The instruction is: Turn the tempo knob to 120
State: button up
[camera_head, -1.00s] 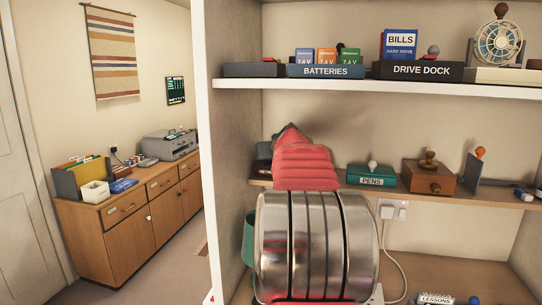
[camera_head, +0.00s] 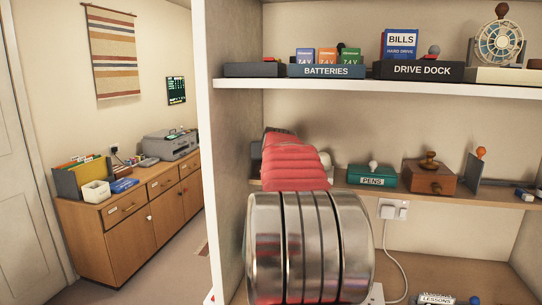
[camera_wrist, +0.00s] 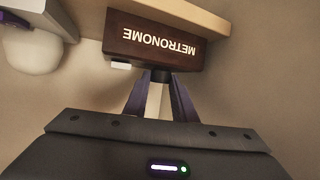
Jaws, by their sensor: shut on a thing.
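The metronome (camera_wrist: 155,60) is a dark brown box with white lettering that reads upside down in the wrist view. Its front faces my gripper. My gripper (camera_wrist: 159,80) has both dark fingertips close together at the metronome's edge, shut on the small dark tempo knob (camera_wrist: 160,75). The fingers hide most of the knob, and I cannot read any scale or number on it. A small white piece sits at the box's edge beside the fingers. In the head view my own arm covers the gripper, the knob and most of the metronome.
On the same shelf (camera_head: 340,187) stand a green PENS box (camera_head: 372,177) and a wooden box (camera_head: 428,177) to the right. The upper shelf holds a BATTERIES tray (camera_head: 326,71) and DRIVE DOCK (camera_head: 421,71). The white bookcase side (camera_head: 207,130) is close on the left.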

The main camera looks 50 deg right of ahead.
jog(key=shift+a+f, duration=0.1)
jog(key=shift+f, duration=0.2)
jog(key=o, duration=0.9)
jog(key=shift+w+r, duration=0.1)
jog(key=shift+o, duration=0.7)
jog(key=shift+r, duration=0.1)
jog(key=shift+r, duration=0.15)
jog(key=v, duration=1.3)
jog(key=shift+s+a, duration=0.25)
jog(key=shift+a, duration=0.05)
jog(key=shift+c, duration=0.5)
